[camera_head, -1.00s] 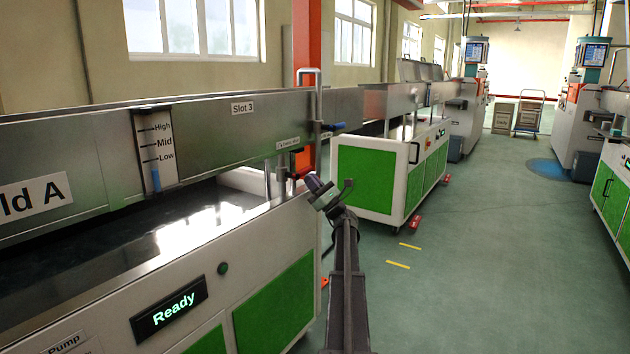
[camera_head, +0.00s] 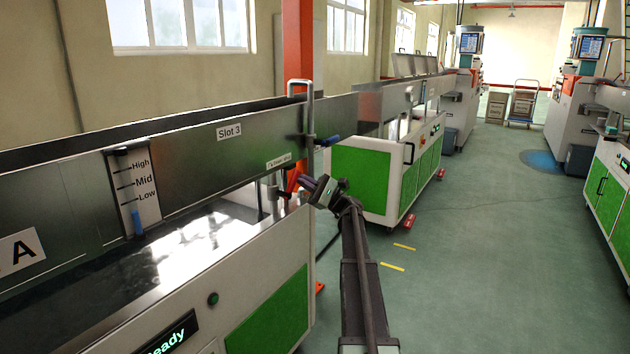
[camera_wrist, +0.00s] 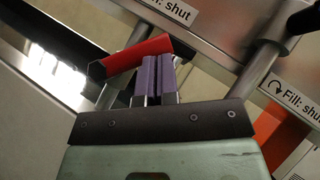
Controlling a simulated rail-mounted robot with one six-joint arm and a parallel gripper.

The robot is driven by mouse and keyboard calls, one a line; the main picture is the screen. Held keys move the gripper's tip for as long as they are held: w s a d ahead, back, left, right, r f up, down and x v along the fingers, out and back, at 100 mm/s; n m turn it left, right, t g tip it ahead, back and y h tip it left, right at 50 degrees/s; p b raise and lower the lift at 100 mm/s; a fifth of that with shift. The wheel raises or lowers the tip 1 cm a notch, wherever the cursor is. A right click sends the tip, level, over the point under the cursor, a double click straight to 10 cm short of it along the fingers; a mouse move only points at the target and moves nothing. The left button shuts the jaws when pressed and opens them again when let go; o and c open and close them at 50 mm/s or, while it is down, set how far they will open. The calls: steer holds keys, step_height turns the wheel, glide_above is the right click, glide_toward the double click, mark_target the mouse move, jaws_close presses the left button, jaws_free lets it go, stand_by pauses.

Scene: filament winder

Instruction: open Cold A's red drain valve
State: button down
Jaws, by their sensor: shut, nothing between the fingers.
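Cold A is the long steel trough (camera_head: 75,218) on the left, its label partly cut off at the left edge. The red drain valve handle (camera_head: 293,180) is under the trough's right end. In the wrist view the red handle (camera_wrist: 138,54) lies slantwise just beside and beyond my purple fingertips. My gripper (camera_head: 309,184) is shut and empty at the trough's right end; its two fingers (camera_wrist: 156,76) are together, close to the handle. I cannot tell whether they touch it. A label ending in "shut" (camera_wrist: 172,10) is above the handle.
A blue handle (camera_head: 328,141) sits above my gripper on the trough's end, beside an upright pipe (camera_head: 310,110). A "Fill: shut" label (camera_wrist: 300,102) is at right in the wrist view.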

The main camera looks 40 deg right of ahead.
mark_target(298, 174)
steer(key=shift+a+r+p, duration=0.7)
steer(key=shift+r+p, duration=0.15)
steer(key=shift+r, duration=0.2)
steer(key=shift+s+a+r+p, duration=0.3)
steer(key=shift+a+r+p, duration=0.2)
steer(key=shift+a, duration=0.3)
steer(key=s+d, duration=0.4)
steer(key=d, duration=0.5)
steer(key=shift+s, duration=0.3)
